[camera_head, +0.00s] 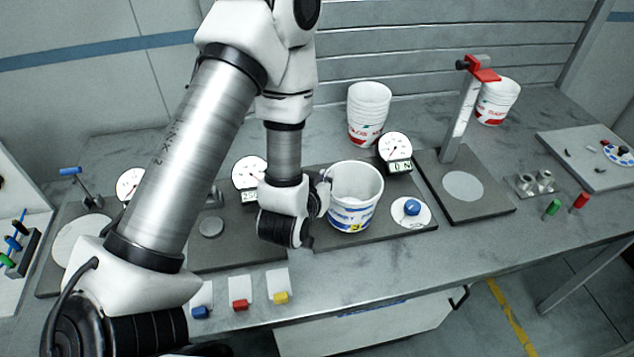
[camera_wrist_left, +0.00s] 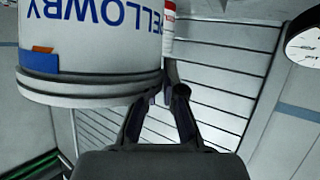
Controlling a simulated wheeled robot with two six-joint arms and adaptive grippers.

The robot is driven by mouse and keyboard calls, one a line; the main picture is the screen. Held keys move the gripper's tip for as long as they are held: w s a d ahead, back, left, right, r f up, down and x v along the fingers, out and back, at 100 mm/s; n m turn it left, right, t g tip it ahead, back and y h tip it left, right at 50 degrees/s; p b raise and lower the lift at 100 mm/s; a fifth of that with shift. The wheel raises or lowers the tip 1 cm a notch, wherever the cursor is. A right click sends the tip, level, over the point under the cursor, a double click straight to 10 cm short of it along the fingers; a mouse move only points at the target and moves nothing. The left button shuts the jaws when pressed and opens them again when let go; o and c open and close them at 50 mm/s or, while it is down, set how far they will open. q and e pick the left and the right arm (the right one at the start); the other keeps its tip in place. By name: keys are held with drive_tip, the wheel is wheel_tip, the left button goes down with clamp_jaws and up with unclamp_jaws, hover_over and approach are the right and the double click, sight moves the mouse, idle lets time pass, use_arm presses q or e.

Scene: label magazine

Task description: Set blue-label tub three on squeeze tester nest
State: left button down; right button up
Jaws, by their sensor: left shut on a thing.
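A white tub with a blue label (camera_head: 350,215) and a yellow mark that looks like a 3 is upright over the dark plate of a station whose dial display (camera_head: 400,166) reads "0 N", likely the squeeze tester. I cannot tell whether the tub's base touches the plate or what nest lies beneath it. My left gripper (camera_head: 321,194) is at the tub's left side, shut on its wall near the rim. In the left wrist view the tub (camera_wrist_left: 95,85) appears inverted, and the fingers (camera_wrist_left: 167,92) are at its rim. My right gripper is not in view.
A blue knob on a white disc (camera_head: 411,208) is close right of the tub. Behind stands a stack of red-label tubs (camera_head: 368,115). To the right are a post with a red clamp (camera_head: 480,69) and a grey disc (camera_head: 462,186). Another dial (camera_head: 249,172) is left.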

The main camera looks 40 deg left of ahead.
use_arm(q)
drive_tip(key=w+a+f+p, duration=0.1)
drive_tip(key=a, duration=0.1)
drive_tip(key=w+a+f+p, duration=0.1)
drive_tip(key=w+a+f, duration=0.1)
drive_tip(key=w+a+f+p, duration=0.1)
drive_tip(key=w, duration=0.1)
drive_tip(key=shift+w+a+f+p, duration=0.15)
drive_tip(key=shift+a+f+p, duration=0.15)
drive_tip(key=shift+a, duration=0.1)
drive_tip(key=c, duration=1.3)
unclamp_jaws()
drive_tip(key=shift+r, duration=0.2)
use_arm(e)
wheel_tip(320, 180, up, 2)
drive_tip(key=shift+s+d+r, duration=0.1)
use_arm(q)
drive_tip(key=shift+s+d+r, duration=0.1)
drive_tip(key=shift+s+r, duration=0.05)
drive_tip(key=shift+s, duration=0.05)
